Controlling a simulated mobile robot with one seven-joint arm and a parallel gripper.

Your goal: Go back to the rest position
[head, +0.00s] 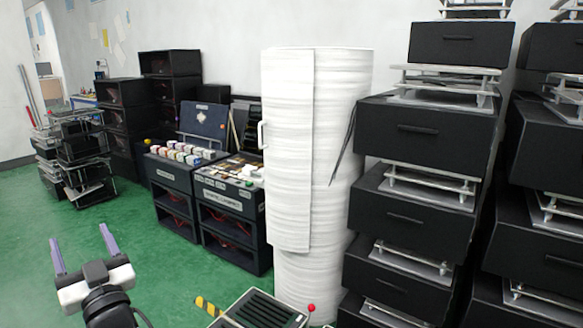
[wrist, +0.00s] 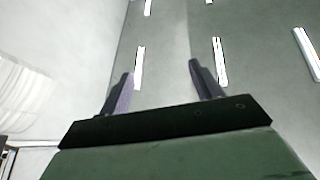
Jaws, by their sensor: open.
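My gripper (head: 80,238) is at the lower left of the head view, over the green floor (head: 185,275). Its two purple-grey fingers point up and are spread apart, with nothing between them. In the wrist view my gripper (wrist: 160,70) is open and empty, with pale ceiling and light strips beyond the fingers. A dark slatted fixture (head: 258,312) with a light frame stands at the bottom of the head view, to the right of my gripper and apart from it. A red ball knob (head: 311,308) is at its right side. The fixture's lower part is cut off.
A tall white cylinder (head: 330,210) with a handle stands at the centre. Stacked black drawers (head: 415,215) fill the right. Dark cabinets (head: 230,225) with small items and black crates (head: 125,125) stand behind on the left. Green floor around my gripper looks clear.

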